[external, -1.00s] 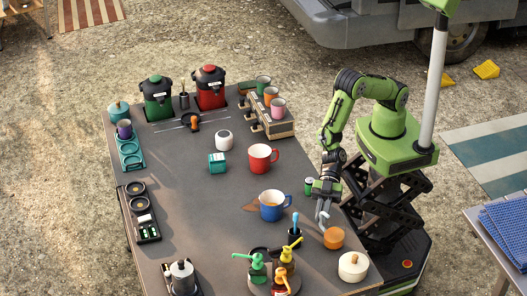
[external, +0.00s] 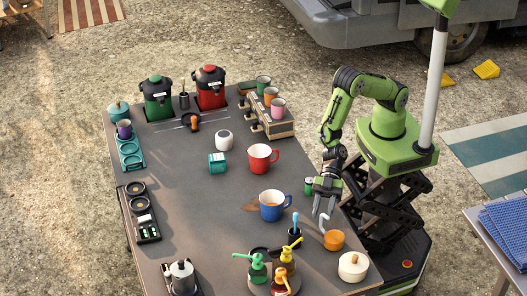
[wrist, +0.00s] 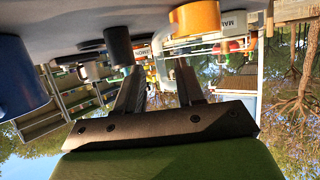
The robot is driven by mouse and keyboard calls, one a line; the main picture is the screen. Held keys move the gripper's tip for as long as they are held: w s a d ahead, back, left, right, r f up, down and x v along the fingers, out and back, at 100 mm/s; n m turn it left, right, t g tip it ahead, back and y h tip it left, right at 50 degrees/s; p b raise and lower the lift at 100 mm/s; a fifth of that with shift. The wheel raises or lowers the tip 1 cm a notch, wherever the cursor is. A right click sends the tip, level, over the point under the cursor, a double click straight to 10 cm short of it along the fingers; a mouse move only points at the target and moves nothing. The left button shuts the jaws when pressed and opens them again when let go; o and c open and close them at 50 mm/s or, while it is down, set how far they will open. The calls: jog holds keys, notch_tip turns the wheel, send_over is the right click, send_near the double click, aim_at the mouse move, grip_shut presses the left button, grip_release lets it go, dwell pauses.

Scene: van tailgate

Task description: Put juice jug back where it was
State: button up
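The juice jug (external: 334,240), with an orange body or top and a pale curved handle, stands near the table's right edge in the external view. In the wrist view, its orange part (wrist: 196,18) and a clear curved part (wrist: 160,62) show just beyond my fingers. My gripper (external: 323,212) is above the table's right edge, on the far side of the jug. Its fingers are spread apart around the handle end, with nothing visibly clamped; the wrist view also shows them (wrist: 160,88) apart. Whether they touch the handle I cannot tell.
A blue mug (external: 272,206) with orange-brown contents stands to the left, and a dark cup (external: 294,238) with utensils is close by. Pump bottles (external: 258,268) stand on a round stand in front, and a cream lidded pot (external: 353,267) is at the near right.

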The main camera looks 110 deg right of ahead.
jog(key=b+v, duration=0.1)
jog(key=v, duration=0.9)
jog(key=shift+b, duration=0.3)
jog(key=shift+s+d, duration=0.1)
jog(key=shift+s, duration=0.05)
jog(key=s+d+r+m+g+h, duration=0.1)
jog(key=s+d+r+h, duration=0.3)
jog(key=d, duration=0.3)
jog(key=s+d+r+m+h, duration=0.1)
jog(key=s+d+r+h, duration=0.15)
jog(key=d+r, duration=0.4)
jog(key=s+d+r+m+h, duration=0.3)
jog(key=s+d+m+h, duration=0.2)
jog(key=s+d+m, duration=0.4)
jog(key=s+d, duration=0.5)
jog(key=shift+s+d+g, duration=0.25)
jog(key=shift+d+g, duration=0.1)
jog(key=shift+g, duration=0.05)
